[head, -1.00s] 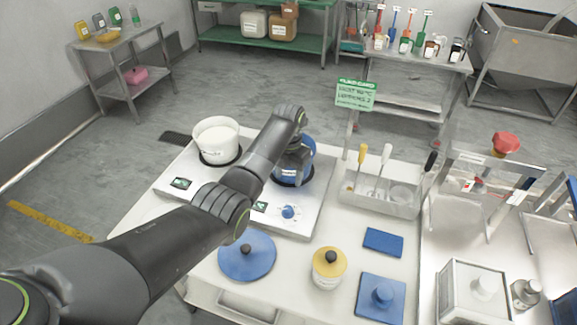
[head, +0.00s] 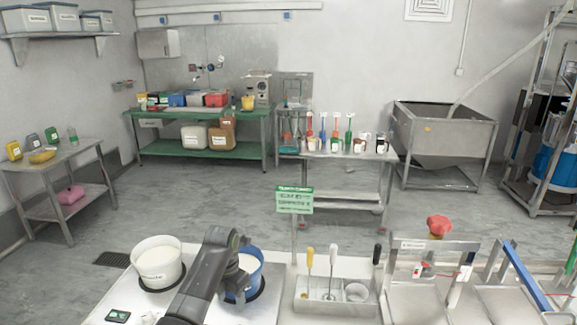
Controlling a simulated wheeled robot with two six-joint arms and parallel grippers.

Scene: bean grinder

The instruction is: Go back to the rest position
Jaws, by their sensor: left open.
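My left arm comes in from the bottom of the head view, and my left gripper (head: 243,284) points down at the blue pot (head: 257,282). The gripper is open; its fingertips are partly hidden by the wrist, and I cannot tell whether they touch the pot. The blue pot sits on the right round plate of the steel two-plate unit (head: 205,312). A white pot (head: 157,262) with pale contents stands on the left plate. My right gripper is not in view.
Right of the blue pot, a tool tray (head: 335,305) holds upright utensils. A green sign (head: 295,199) stands behind it. A steel rack with a red knob (head: 438,225) is at the right. A side table (head: 55,160) stands left. Grey floor lies open behind the worktable.

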